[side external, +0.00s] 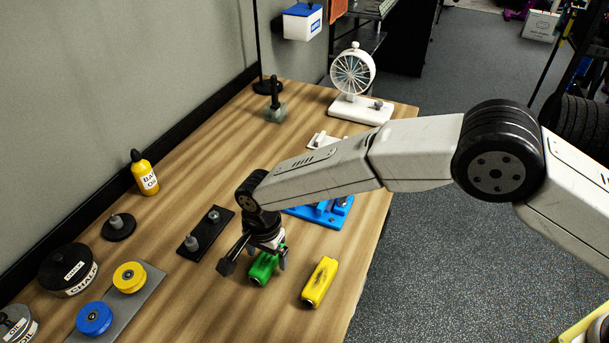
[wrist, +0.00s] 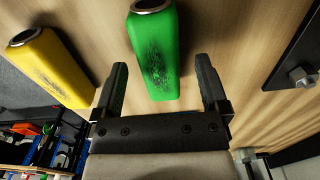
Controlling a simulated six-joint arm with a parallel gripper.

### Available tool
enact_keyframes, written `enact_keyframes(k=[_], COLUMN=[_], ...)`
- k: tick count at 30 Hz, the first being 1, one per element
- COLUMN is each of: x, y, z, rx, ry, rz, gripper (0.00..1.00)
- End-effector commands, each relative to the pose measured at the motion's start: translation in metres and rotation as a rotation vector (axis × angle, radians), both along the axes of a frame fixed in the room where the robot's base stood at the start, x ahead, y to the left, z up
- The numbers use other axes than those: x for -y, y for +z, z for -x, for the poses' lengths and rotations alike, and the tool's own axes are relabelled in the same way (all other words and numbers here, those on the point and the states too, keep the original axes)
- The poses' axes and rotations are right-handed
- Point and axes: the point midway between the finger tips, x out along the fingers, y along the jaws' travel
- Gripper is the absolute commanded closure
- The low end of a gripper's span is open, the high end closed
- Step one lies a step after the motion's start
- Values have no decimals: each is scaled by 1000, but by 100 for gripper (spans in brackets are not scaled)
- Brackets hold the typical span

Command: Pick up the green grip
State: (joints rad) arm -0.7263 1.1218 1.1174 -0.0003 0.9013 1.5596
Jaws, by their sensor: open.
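The green grip (side external: 262,268) lies on the wooden table, partly hidden by my gripper in the side view. It is a worn green block with a metal-rimmed hole at one end, and it also shows in the wrist view (wrist: 155,55). My gripper (side external: 266,262) is open and points down at the green grip. In the wrist view its two fingers (wrist: 163,80) stand on either side of the near end of the grip, with gaps visible on both sides. I cannot tell the exact height of the fingertips.
A yellow grip (side external: 319,283) lies close to the right. A black plate with a bolt (side external: 205,235) is at the left. A blue fixture (side external: 327,212) sits behind my wrist. Yellow (side external: 129,277) and blue (side external: 94,318) discs and a yellow bottle (side external: 145,174) stand farther left.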

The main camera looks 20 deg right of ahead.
Motion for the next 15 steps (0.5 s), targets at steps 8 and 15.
enact_keyframes(k=[8, 15], x=[0, 0], y=[-13, -12], z=[0, 0], rx=[3, 2], ry=[-1, 0], rz=[-1, -1], gripper=[6, 6])
